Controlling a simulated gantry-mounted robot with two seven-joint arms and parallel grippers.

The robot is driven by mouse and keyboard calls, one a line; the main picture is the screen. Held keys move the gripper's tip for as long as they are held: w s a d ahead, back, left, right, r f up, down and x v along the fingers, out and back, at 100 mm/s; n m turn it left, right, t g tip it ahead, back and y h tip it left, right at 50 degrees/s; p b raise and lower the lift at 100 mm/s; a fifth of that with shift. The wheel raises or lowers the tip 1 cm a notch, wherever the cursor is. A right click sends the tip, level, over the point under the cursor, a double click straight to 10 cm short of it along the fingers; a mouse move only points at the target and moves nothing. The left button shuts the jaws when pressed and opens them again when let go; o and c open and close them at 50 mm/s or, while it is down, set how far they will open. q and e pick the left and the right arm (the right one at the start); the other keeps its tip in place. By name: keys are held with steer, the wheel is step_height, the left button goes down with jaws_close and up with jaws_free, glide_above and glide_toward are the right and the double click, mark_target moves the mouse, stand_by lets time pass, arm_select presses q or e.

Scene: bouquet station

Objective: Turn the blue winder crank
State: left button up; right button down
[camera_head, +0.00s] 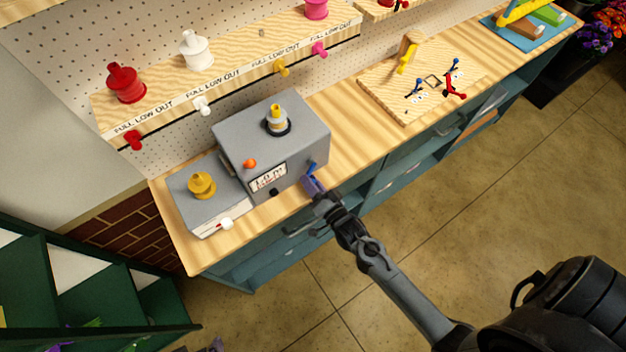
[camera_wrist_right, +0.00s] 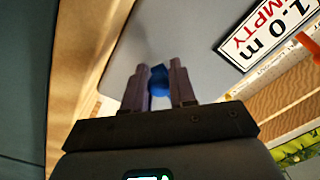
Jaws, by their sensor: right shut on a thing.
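The winder is a grey box (camera_head: 235,135) on the wooden bench, with a yellow spool (camera_head: 277,115) on top. A label (camera_wrist_right: 262,35) in the right wrist view reads "1.0 m" and "EMPTY". The blue crank (camera_head: 312,167) is on the winder's right side, near its front corner. My right gripper (camera_head: 311,182) is at the crank. In the right wrist view its two fingers (camera_wrist_right: 160,78) are closed around the blue crank handle (camera_wrist_right: 158,79), one on each side. The rest of the crank is mostly hidden. My left gripper is not in view.
A lower grey box (camera_head: 212,218) with a yellow spool (camera_head: 201,184) stands left of the winder. Behind is a shelf (camera_head: 235,66) with spools and coloured knobs. A wooden board (camera_head: 400,105) with small tools lies to the right. The bench between winder and board is clear.

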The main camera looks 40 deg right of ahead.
steer(key=shift+m, duration=0.3)
steer(key=c, duration=0.9)
jaws_free()
steer(key=shift+c, duration=0.2)
steer(key=shift+s, duration=0.1)
steer(key=s, duration=1)
steer(key=shift+s, duration=0.35)
